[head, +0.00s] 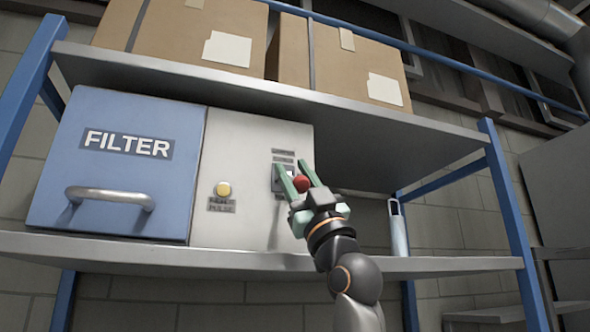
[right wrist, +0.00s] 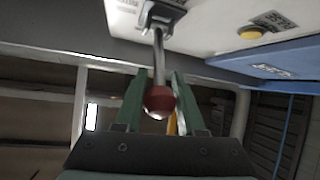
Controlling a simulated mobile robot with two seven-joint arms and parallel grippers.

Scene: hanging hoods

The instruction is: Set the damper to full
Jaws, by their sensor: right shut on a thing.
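The damper lever is a metal rod (right wrist: 158,55) with a red ball knob (head: 302,184). It comes out of a slotted bracket on the pale control panel (head: 235,150). Small labels above it are too small to read. My right gripper (head: 303,177) has its green fingers on either side of the red knob and is shut on it. In the right wrist view the knob (right wrist: 158,101) sits between the fingers, with the rod running away to the bracket (right wrist: 161,15). My left gripper is not in view.
A yellow button (head: 223,189) labelled PULSE is left of the lever. A blue FILTER door (head: 110,195) with a bar handle is further left. Cardboard boxes (head: 185,35) stand on the upper shelf. A slim pale cylinder (head: 397,230) stands right of the panel. The shelf between them looks clear.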

